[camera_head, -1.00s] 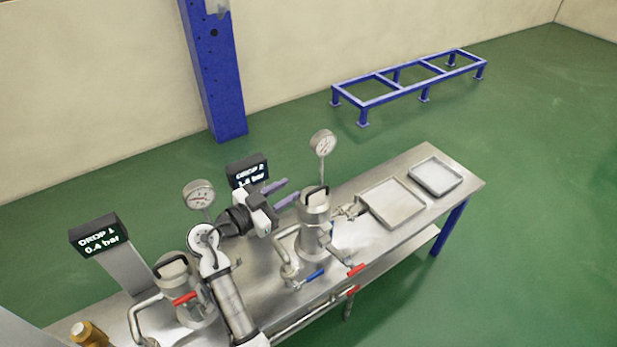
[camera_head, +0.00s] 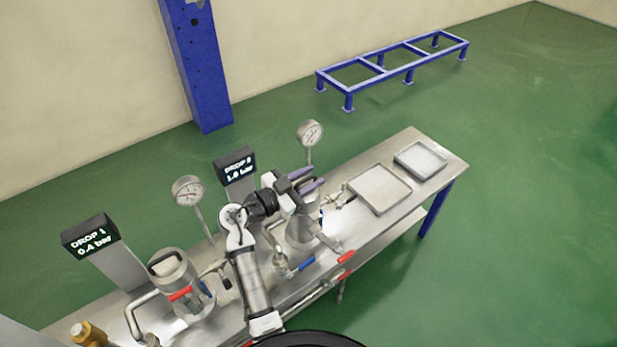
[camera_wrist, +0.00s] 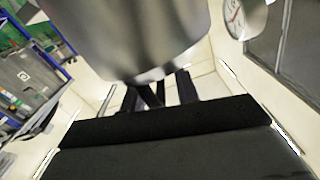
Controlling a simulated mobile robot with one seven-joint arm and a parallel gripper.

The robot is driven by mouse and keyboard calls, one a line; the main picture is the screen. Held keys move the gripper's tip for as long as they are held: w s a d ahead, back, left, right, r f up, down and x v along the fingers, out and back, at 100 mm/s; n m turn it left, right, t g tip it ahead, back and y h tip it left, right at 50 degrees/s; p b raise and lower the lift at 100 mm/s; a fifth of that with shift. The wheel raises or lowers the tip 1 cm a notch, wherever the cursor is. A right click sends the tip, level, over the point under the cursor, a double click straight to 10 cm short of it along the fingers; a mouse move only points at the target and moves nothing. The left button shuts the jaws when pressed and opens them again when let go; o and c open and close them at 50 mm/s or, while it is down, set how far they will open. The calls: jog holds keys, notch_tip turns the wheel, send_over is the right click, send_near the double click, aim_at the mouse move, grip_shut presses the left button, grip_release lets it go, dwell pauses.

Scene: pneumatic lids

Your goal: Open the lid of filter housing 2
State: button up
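Filter housing 2 (camera_head: 301,233) is a steel cylinder on the bench beside the DROP 2 display (camera_head: 236,166). My gripper (camera_head: 318,184) is at the top of this housing in the head view, its two purple fingers apart with nothing visible between them. My gripper and wrist cover the lid and its black handle, so lid contact cannot be told. In the wrist view a big blurred steel cylinder (camera_wrist: 130,35) fills the top, partly hiding my dark fingers (camera_wrist: 160,92). The DROP 2 digits are hard to read.
Housing 1 (camera_head: 183,287) stands left, by the DROP 1 display (camera_head: 90,236) reading 0.4 bar. Gauges (camera_head: 187,190) (camera_head: 310,132) rise on stems. A blue lever (camera_head: 307,264) and red levers (camera_head: 346,257) sit in front. Two trays (camera_head: 380,188) (camera_head: 420,159) lie right.

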grip_shut()
jog(key=w+a+n, duration=0.1)
jog(key=w+a+r+n, duration=0.1)
jog(key=n, duration=0.1)
jog(key=w+n+b, duration=0.1)
jog(key=n, duration=0.1)
jog(key=shift+w+a+r, duration=0.4)
grip_release()
